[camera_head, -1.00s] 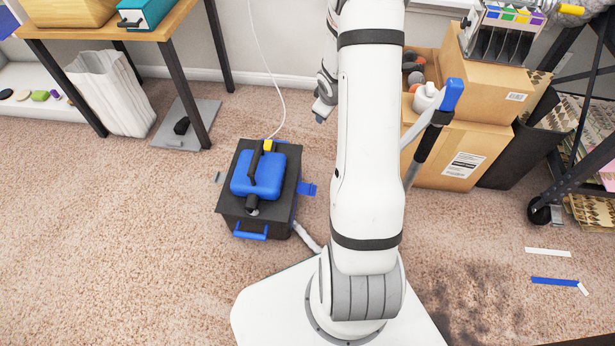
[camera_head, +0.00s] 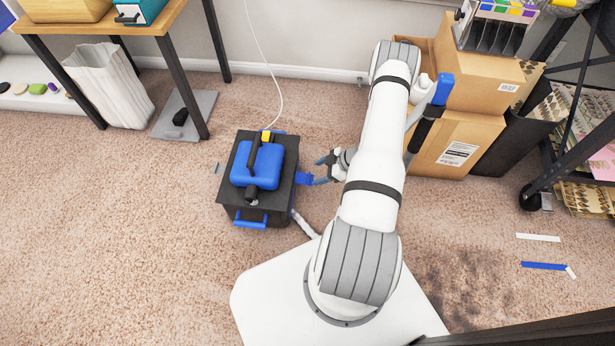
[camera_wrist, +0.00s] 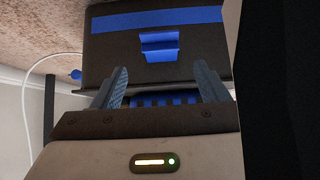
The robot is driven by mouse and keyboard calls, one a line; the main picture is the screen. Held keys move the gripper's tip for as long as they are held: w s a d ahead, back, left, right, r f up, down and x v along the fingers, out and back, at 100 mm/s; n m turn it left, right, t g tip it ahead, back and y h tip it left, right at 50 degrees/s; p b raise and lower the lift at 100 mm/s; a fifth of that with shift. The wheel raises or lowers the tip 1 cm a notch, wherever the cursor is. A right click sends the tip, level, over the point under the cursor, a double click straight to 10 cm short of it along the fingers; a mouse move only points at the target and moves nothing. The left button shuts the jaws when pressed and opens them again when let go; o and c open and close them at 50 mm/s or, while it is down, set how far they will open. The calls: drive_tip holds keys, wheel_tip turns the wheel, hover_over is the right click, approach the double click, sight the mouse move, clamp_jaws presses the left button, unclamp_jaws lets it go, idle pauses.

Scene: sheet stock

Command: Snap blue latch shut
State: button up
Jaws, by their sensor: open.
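The blue latch (camera_head: 304,179) is on the right side of a black box (camera_head: 229,196) and sticks outward from it. The latch (camera_wrist: 159,46) also shows in the wrist view as a blue stepped tab on the box's dark side face. My gripper (camera_head: 319,171) is just right of the latch, pointing at that side, with its two fingers spread. In the wrist view my gripper (camera_wrist: 162,76) is open and empty, its fingers to either side of the latch's line. Whether a fingertip touches the latch cannot be told.
A blue case (camera_head: 257,165) with a black handle sits on the box. A white cable (camera_head: 278,90) runs up behind it. Cardboard boxes (camera_head: 455,146) stand at the right, a wooden table (camera_head: 100,32) at the upper left.

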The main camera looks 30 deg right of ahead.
sight(304, 178)
drive_tip(key=b+x, duration=0.1)
drive_tip(key=x, duration=0.5)
drive_tip(key=shift+b, duration=0.35)
drive_tip(key=shift+c, duration=0.4)
